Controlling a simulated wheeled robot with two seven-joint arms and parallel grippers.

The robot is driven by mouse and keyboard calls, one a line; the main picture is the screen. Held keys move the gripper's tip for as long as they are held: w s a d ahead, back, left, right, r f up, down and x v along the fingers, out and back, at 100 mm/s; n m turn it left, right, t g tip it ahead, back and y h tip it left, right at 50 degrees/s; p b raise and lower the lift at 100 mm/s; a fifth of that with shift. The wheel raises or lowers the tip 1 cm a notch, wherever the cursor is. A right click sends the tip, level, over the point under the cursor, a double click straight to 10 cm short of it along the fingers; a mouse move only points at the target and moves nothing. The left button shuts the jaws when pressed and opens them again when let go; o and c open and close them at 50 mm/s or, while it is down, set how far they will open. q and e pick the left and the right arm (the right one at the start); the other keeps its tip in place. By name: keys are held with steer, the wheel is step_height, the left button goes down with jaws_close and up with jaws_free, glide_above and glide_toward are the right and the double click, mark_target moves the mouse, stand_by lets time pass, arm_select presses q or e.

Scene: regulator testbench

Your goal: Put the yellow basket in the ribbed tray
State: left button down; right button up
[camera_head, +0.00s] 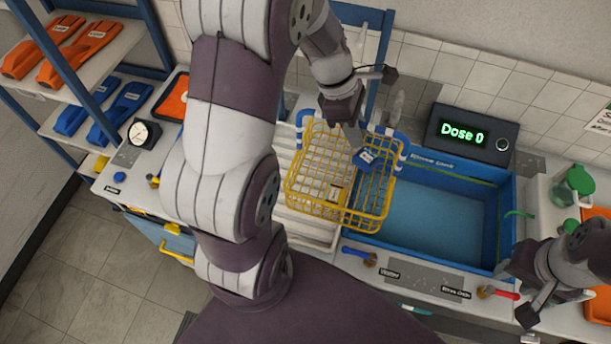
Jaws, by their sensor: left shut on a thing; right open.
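The yellow basket (318,178) is a wire basket with blue grips at its back corners. It hangs over the seam between the white ribbed tray (306,228) and the blue basin (430,212). A small dark blue piece (366,158) shows within the basket's outline. My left gripper (352,124) is shut at the basket's back rim, between the blue grips. The basket hides part of the ribbed tray, and my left arm covers its left side. My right gripper (532,296) is open and empty at the lower right, beside the basin's front right corner.
A black display reading "Dose 0" (465,134) stands behind the basin. Valves with blue (358,254) and red (497,292) handles line the front edge. A green-lidded jar (575,186) stands at right. A shelf with orange and blue fins (78,52) is at left.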

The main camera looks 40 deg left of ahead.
arm_select(q)
steer(key=p, duration=0.3)
glide_above(303, 161)
step_height(303, 161, down, 7)
steer(key=shift+w+a, duration=0.1)
steer(key=shift+a, duration=0.05)
step_height(303, 161, down, 3)
steer(key=shift+f+p, duration=0.15)
steer(key=shift+p, duration=0.3)
steer(key=shift+f, duration=0.35)
steer(key=c, duration=1.4)
jaws_free()
steer(key=shift+f, duration=0.1)
steer(key=o, duration=0.3)
steer(key=shift+o, duration=0.2)
